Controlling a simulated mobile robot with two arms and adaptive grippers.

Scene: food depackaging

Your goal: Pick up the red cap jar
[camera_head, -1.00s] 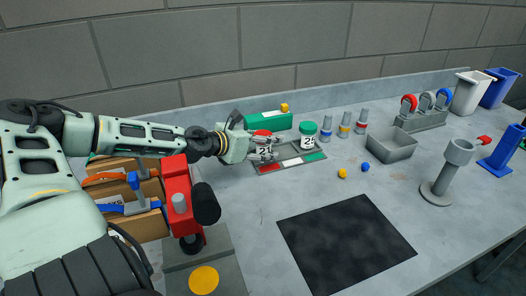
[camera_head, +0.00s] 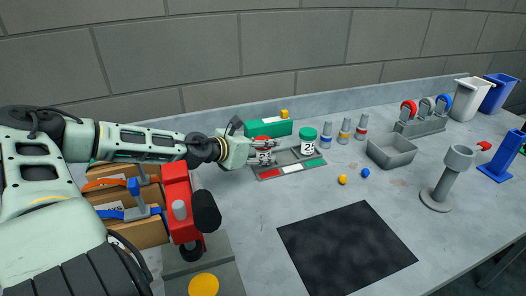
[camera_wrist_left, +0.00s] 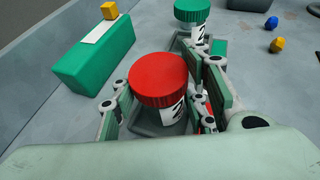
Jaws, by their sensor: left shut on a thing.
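The red cap jar (camera_wrist_left: 160,80) has a red ribbed lid and a white label with dark print. In the left wrist view it stands between the two fingers of my left gripper (camera_wrist_left: 165,112), which is shut on it. In the head view my left gripper (camera_head: 264,152) comes in from the left around the jar, and part of the red lid (camera_head: 262,140) shows. The jar is at the left part of the grey tray (camera_head: 284,170); I cannot tell whether it is lifted. My right gripper does not show.
A green cap jar (camera_head: 308,139) stands on the tray's right part. A green box (camera_head: 268,128) with a yellow cube (camera_head: 284,113) lies behind. Several small bottles (camera_head: 345,130) and a grey bin (camera_head: 391,152) are to the right. A black mat (camera_head: 346,248) lies in front.

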